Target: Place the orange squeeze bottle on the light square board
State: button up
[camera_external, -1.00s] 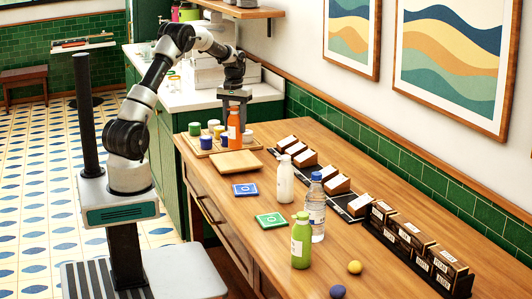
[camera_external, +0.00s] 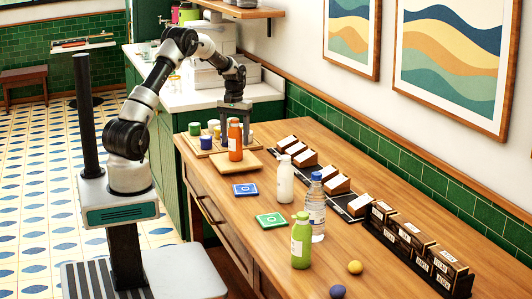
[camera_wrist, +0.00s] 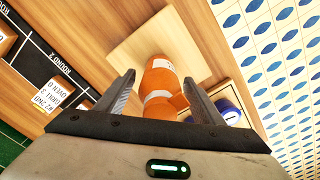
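The orange squeeze bottle (camera_external: 235,143) stands upright at the light square board (camera_external: 252,161), and its base appears to rest on it. In the wrist view the bottle (camera_wrist: 160,82) is between the two fingers, with the pale board (camera_wrist: 132,45) beyond it. My gripper (camera_external: 235,125) is above and around the bottle's upper part, pointing down. Its fingers are spread, and the wrist view shows gaps between them and the bottle. The bottle's exact contact with the board is partly hidden.
A wooden tray (camera_external: 203,149) with several small jars is just behind the board. Blue (camera_external: 245,190) and green (camera_external: 271,221) tiles lie in front. A white bottle (camera_external: 285,177), a water bottle (camera_external: 315,213) and a green bottle (camera_external: 301,247) stand nearer the camera. Dark racks line the wall side.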

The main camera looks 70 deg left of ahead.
notch_tip(320, 180, up, 12)
jog(key=shift+r, duration=0.2)
dwell(0.4)
